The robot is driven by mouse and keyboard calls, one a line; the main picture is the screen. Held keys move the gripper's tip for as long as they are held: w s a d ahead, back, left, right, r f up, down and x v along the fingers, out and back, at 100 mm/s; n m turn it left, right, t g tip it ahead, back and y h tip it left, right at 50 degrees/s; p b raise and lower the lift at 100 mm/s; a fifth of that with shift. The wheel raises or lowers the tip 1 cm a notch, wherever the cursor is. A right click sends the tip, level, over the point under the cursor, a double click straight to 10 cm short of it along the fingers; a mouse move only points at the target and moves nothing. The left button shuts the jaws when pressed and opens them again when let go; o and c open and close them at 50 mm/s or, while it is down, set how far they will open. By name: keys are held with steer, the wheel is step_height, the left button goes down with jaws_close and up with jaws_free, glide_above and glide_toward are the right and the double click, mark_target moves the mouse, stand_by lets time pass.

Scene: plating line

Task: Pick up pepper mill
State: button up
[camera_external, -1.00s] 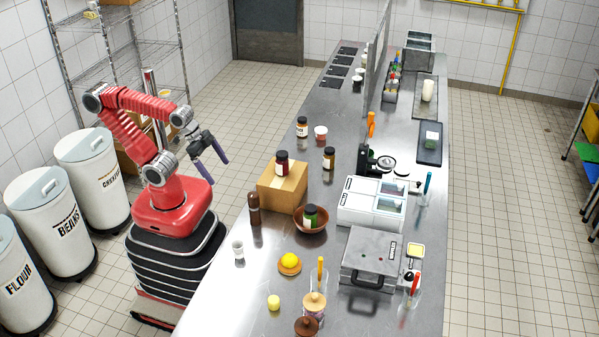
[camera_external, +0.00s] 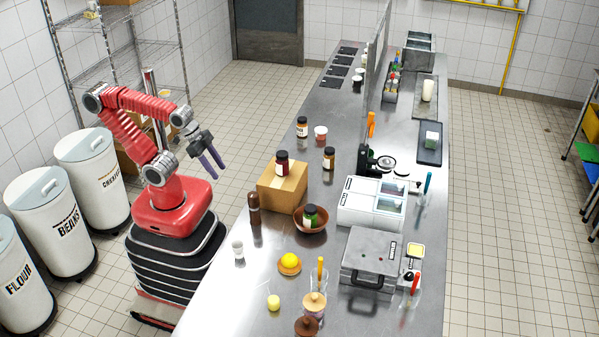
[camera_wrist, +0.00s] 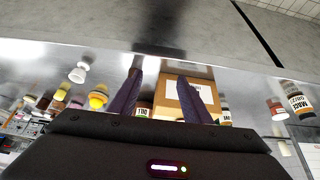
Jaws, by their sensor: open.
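The pepper mill (camera_external: 254,210) is a tall, dark brown piece standing upright on the steel counter near its left edge, beside a cardboard box. My gripper (camera_external: 214,170) is open and empty, raised to the left of the counter and apart from the mill. In the wrist view my two purple fingers (camera_wrist: 160,74) point toward the counter edge with a gap between them. I cannot clearly make out the mill there; a finger may hide it.
The cardboard box (camera_external: 282,190) carries a dark-lidded jar (camera_external: 282,165). A brown bowl (camera_external: 310,222) with a jar in it is right of the mill. A white cup (camera_external: 238,250) stands in front.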

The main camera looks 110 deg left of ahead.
steer(key=w+d+f+m+g+y, duration=0.25)
steer(key=d+f+m+y, duration=0.25)
steer(key=d+f+m, duration=0.85)
steer(key=w+r+m+t+y, duration=0.4)
steer(key=w+r+m+t, duration=0.3)
steer(key=m, duration=0.7)
step_height(320, 180, up, 4)
steer(key=w, duration=0.2)
steer(key=shift+w+d+f, duration=0.2)
steer(key=shift+w, duration=0.15)
